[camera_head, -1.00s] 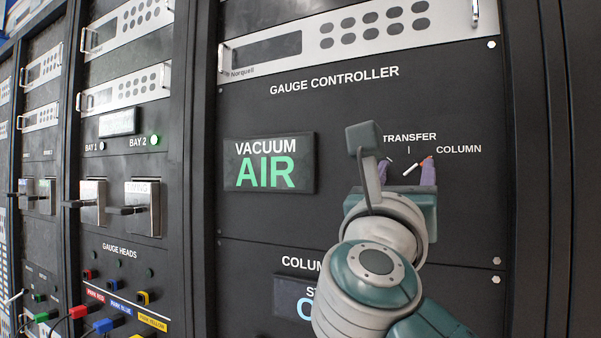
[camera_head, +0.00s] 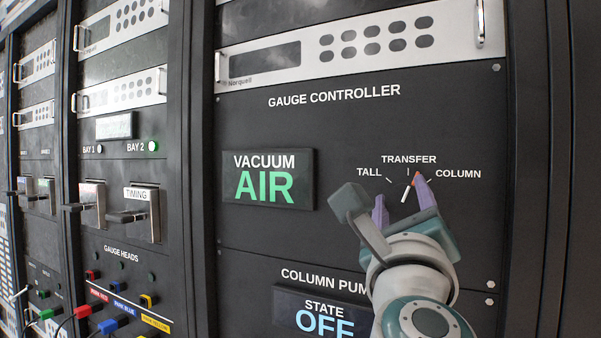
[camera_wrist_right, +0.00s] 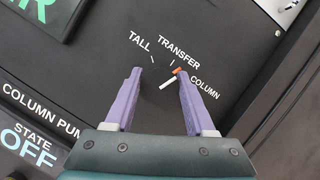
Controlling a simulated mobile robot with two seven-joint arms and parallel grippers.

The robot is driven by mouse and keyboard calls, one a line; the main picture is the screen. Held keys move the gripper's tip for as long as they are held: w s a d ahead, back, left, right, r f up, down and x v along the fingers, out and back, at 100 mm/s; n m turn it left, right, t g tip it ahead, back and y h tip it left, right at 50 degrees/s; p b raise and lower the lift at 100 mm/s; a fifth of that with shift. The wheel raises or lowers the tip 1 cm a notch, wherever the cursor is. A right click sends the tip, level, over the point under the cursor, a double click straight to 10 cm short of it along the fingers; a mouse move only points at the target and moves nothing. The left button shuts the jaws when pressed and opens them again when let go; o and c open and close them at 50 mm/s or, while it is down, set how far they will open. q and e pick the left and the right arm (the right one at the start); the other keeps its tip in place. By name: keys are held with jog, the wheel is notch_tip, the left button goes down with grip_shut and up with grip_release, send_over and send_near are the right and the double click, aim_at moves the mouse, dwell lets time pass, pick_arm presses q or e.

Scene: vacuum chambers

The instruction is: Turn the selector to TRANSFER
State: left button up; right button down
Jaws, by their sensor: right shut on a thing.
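The selector (camera_head: 406,191) is on the gauge controller panel, below the labels TALL (camera_head: 369,172), TRANSFER (camera_head: 408,159) and COLUMN (camera_head: 458,174). Its white pointer has a red tip, which points up and right, between the TRANSFER and COLUMN marks and nearer TRANSFER. My right gripper (camera_head: 401,189) is shut on the selector, with one purple finger on each side. The right wrist view shows the selector (camera_wrist_right: 168,80) between the fingers, the red tip close to the right finger. The selector's dark body is hard to tell from the panel. My left gripper is not in view.
A display (camera_head: 267,179) reads VACUUM AIR left of the selector. A STATE OFF display (camera_head: 322,313) is lower, partly behind my right arm. At left are levers (camera_head: 128,214) and colored gauge-head plugs (camera_head: 107,326). A handle (camera_head: 480,22) sticks out at upper right.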

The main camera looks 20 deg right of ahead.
jog(key=n+p, duration=0.1)
jog(key=n+y+p, duration=0.1)
jog(key=n+p, duration=0.1)
jog(key=shift+r+t, duration=0.25)
jog(key=shift+t, duration=0.05)
pick_arm(q)
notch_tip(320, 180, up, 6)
jog(key=p, duration=0.2)
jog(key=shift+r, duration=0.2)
pick_arm(e)
jog(key=shift+f+n+y, duration=0.25)
jog(key=shift+n+y, duration=0.45)
jog(key=shift+n, duration=0.6)
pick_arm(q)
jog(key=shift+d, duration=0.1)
pick_arm(e)
jog(key=shift+c, duration=1.3)
grip_release()
jog(key=shift+f, duration=0.1)
pick_arm(q)
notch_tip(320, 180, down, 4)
jog(key=b, duration=0.4)
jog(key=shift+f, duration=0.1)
pick_arm(e)
jog(key=v, duration=1)
